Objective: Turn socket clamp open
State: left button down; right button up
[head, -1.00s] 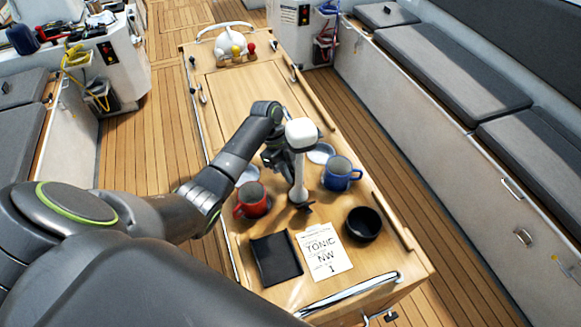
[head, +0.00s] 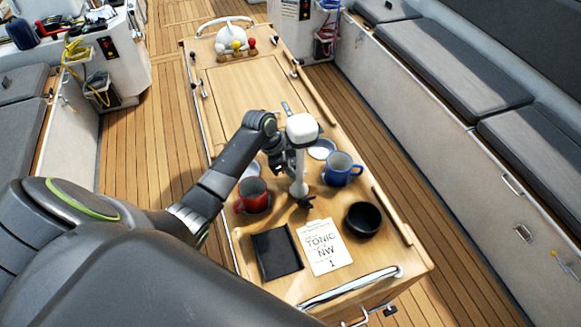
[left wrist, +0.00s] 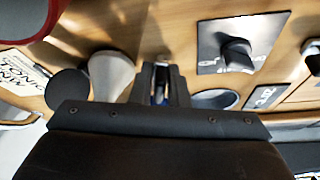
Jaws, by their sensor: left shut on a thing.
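My left gripper (head: 283,158) is over the middle of the table, beside and partly behind a white lamp-like post (head: 298,170). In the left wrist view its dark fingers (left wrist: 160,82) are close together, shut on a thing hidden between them. The post is the pale blurred shape (left wrist: 112,75) left of the fingers there. A small black part (head: 307,202) shows at the post's foot. I cannot tell for sure which part is the socket clamp. The left wrist view also shows a black knob (left wrist: 237,54) on a dark square plate. My right gripper is not in view.
A red mug (head: 252,196) and a blue mug (head: 342,169) flank the post. A black bowl (head: 363,219), a printed card (head: 324,248) and a dark flat case (head: 277,251) lie in front. The wooden table (head: 240,90) is mostly clear farther back.

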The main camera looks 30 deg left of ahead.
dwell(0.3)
pick_arm(q)
jog(key=c, duration=1.5)
grip_release()
jog(key=shift+r, duration=0.15)
jog(key=b+v, duration=0.3)
jog(key=v, duration=1.4)
jog(key=shift+s+b, duration=0.15)
jog(key=shift+b, duration=0.2)
